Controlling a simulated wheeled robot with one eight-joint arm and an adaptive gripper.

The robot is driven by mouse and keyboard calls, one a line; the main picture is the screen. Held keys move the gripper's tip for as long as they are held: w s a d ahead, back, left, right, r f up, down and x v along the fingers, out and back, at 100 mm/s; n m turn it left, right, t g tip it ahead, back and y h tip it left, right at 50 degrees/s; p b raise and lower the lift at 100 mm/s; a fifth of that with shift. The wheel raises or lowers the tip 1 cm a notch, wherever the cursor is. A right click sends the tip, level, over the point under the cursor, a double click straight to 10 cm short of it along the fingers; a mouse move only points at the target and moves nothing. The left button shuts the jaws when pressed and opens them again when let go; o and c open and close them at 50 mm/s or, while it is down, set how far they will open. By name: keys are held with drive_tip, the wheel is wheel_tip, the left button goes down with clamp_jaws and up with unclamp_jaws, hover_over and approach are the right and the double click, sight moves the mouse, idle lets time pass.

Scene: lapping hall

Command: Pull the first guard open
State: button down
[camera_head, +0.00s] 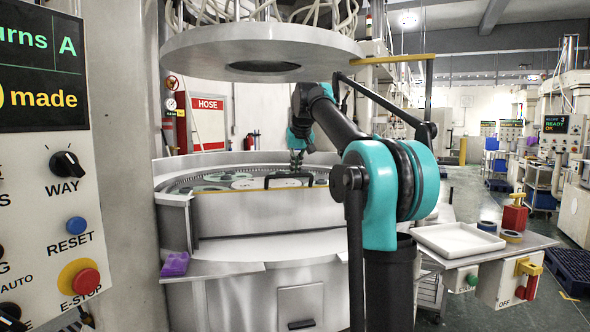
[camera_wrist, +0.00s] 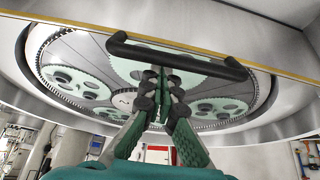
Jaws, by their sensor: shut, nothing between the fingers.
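The guard's yellow edge (camera_head: 235,191) runs along the front of the round lapping machine. It also crosses the top of the wrist view (camera_wrist: 60,20). A black bar handle (camera_head: 272,180) sits at this edge and spans the upper wrist view (camera_wrist: 210,64). My gripper (camera_head: 297,165) is over the front of the machine, close to the handle. In the wrist view its green fingers (camera_wrist: 160,78) are shut and empty, with the tips close to the bar. I cannot tell whether they touch it. The guard's pane is hard to make out.
Geared carriers (camera_wrist: 72,78) lie on the plate. A large grey upper disc (camera_head: 200,45) hangs above my arm. A control panel (camera_head: 60,215) stands close at left, and a white tray (camera_head: 458,239) on a side table at right. A purple block (camera_head: 175,264) lies on the front ledge.

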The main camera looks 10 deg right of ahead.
drive_tip(key=shift+s, duration=0.1)
drive_tip(key=shift+s+d+f+t, duration=0.1)
drive_tip(key=shift+s+t, duration=0.3)
drive_tip(key=shift+s, duration=0.4)
drive_tip(key=s+d+f+t, duration=0.1)
drive_tip(key=s+f+t, duration=0.35)
drive_tip(key=s, duration=0.35)
drive_tip(key=s+f+t, duration=0.4)
drive_tip(key=s+f, duration=0.2)
drive_tip(key=s, duration=0.3)
drive_tip(key=s+f, duration=0.3)
drive_tip(key=f, duration=0.7)
drive_tip(key=shift+s+d+y, duration=0.3)
drive_tip(key=shift+d+y, duration=0.05)
drive_tip(key=shift+y, duration=0.05)
drive_tip(key=shift+f, duration=0.1)
